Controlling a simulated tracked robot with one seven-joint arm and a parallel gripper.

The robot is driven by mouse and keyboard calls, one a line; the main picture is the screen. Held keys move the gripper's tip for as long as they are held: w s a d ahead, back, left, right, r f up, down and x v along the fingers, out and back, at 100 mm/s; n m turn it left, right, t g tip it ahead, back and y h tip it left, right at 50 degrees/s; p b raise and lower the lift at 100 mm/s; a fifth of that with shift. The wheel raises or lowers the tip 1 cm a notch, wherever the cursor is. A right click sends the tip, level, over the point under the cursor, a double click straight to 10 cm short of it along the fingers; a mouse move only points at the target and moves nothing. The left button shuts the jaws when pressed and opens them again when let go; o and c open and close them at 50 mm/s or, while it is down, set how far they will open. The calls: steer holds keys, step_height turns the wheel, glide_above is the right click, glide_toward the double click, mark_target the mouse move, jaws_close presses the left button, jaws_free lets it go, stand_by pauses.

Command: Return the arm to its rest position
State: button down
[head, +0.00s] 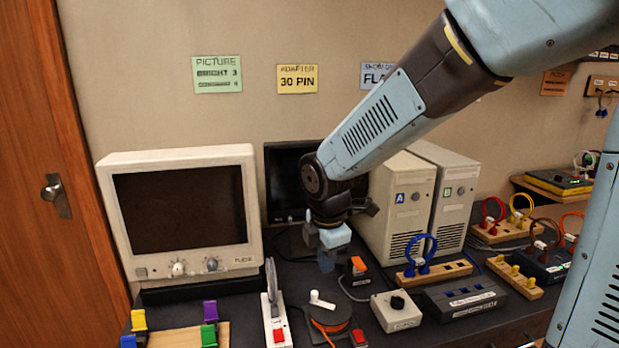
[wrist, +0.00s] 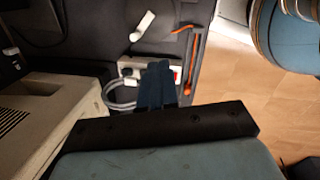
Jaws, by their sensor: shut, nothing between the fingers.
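My arm reaches in from the upper right in the head view, its forearm slanting down to the left. My gripper (head: 326,262) hangs pointing down above the dark bench, in front of the dark flat screen (head: 285,178) and left of the computer towers. In the wrist view my gripper (wrist: 157,72) shows its two blue fingers together, with nothing between them. Below the fingers in that view lies a white device with a red switch (wrist: 178,74) and a grey loop. The fingers partly hide it.
A beige CRT monitor (head: 183,210) stands left of my gripper. Beige tower A (head: 397,208) and tower B (head: 452,190) stand close on the right. Open air lies above the monitor.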

steer(key=s+d+r+m+t, duration=0.2)
steer(key=s+d+r+m, duration=0.4)
steer(key=d+m, duration=0.4)
steer(key=s+d+r+m+t, duration=0.1)
steer(key=s+d+r+m, duration=0.5)
steer(key=d+m, duration=0.4)
steer(key=r+m, duration=0.1)
steer(key=m, duration=0.2)
steer(key=shift+s+t, duration=0.2)
steer(key=shift+t, duration=0.2)
